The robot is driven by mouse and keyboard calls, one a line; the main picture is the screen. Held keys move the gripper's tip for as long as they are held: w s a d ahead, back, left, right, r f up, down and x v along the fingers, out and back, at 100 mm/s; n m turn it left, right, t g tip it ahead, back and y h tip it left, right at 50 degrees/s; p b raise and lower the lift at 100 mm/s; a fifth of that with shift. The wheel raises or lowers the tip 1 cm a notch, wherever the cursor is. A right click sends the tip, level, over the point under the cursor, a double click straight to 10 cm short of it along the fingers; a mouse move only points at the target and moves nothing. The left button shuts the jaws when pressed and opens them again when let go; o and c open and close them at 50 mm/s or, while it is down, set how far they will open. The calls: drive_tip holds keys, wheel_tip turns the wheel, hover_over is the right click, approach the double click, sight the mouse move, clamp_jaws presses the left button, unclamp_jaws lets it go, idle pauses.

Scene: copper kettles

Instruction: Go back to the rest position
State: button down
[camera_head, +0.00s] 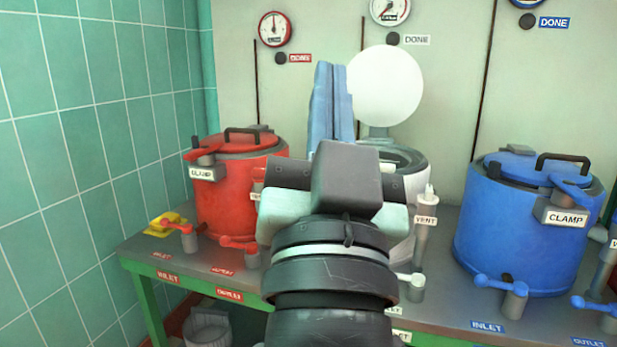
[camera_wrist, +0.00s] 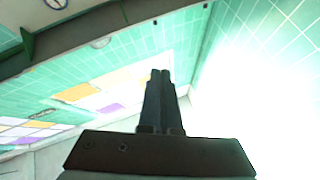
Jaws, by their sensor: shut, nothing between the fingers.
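My gripper (camera_head: 332,68) stands in the middle of the head view, its bluish fingers pointing up and pressed together with nothing between them. The fingers also show together in the wrist view (camera_wrist: 160,76), aimed toward the ceiling and tiled walls. My wrist and arm hide much of the white kettle (camera_head: 408,158) behind. Its round white lid (camera_head: 385,88) stands open. The red kettle (camera_head: 240,195) at left and the blue kettle (camera_head: 515,235) at right have their lids down.
The kettles stand on a grey-topped bench (camera_head: 445,290) with green legs, with small inlet and outlet valves along its front. A yellow object (camera_head: 164,224) lies at the bench's left end. Gauges, including one above the red kettle (camera_head: 274,29), hang on the wall. Green tiles (camera_head: 80,130) cover the left wall.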

drive_tip(key=s+a+r+n+t+y+p, duration=0.1)
drive_tip(key=s+a+r+n+t+p, duration=0.2)
drive_tip(key=s+r, duration=0.55)
wheel_tip(320, 180, up, 36)
drive_tip(key=w+d+g+p, duration=0.1)
drive_tip(key=w+p, duration=0.1)
drive_tip(key=p, duration=3.3)
drive_tip(key=shift+f, duration=0.15)
drive_tip(key=shift+w+d, duration=0.1)
